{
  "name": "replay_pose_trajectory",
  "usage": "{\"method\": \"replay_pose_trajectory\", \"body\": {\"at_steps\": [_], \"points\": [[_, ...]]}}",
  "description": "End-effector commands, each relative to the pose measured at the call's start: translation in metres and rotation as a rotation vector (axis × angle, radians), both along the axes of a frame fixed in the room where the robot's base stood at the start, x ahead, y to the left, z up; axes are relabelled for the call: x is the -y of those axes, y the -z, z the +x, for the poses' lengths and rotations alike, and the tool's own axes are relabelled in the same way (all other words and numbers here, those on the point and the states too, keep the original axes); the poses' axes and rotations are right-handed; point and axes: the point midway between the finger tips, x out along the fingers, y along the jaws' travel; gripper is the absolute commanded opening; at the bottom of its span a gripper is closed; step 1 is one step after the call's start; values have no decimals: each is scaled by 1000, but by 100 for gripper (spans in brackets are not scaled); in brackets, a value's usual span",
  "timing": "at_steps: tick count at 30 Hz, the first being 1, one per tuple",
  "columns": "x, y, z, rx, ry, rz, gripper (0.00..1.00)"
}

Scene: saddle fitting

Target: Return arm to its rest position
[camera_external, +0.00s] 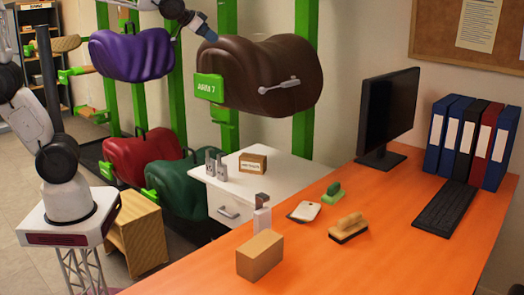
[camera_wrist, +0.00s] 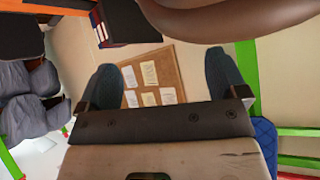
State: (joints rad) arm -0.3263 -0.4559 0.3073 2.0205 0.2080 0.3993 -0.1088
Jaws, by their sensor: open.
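My gripper (camera_external: 203,28) is up at the upper left edge of the brown saddle (camera_external: 270,75), in front of the green rack posts. In the wrist view my gripper (camera_wrist: 162,62) has its two dark blue fingers spread wide apart, with nothing between them. The brown saddle (camera_wrist: 235,18) fills the top right of that view, close to the right finger. From these views I cannot tell whether the finger touches the saddle. My arm comes in from the left, and part of it is cut off by the top of the external view.
A purple saddle (camera_external: 132,55) hangs left of the gripper, below my arm. Red (camera_external: 145,158) and green (camera_external: 190,188) saddles hang lower. An orange desk (camera_external: 370,255) holds a monitor (camera_external: 388,112), binders and small tools. A corkboard (camera_wrist: 158,85) is visible beyond the fingers.

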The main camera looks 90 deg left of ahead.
Motion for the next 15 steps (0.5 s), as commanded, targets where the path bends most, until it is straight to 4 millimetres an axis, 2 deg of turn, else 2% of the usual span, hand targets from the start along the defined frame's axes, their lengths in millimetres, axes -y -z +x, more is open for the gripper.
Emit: {"method": "replay_pose_trajectory", "body": {"at_steps": [1,6,11,15], "points": [[20,10,-14,-34,20,-16,91],[75,50,-64,-165,78,-74,91],[122,87,-117,-291,140,-121,91],[158,120,-167,-404,197,-158,91]]}}
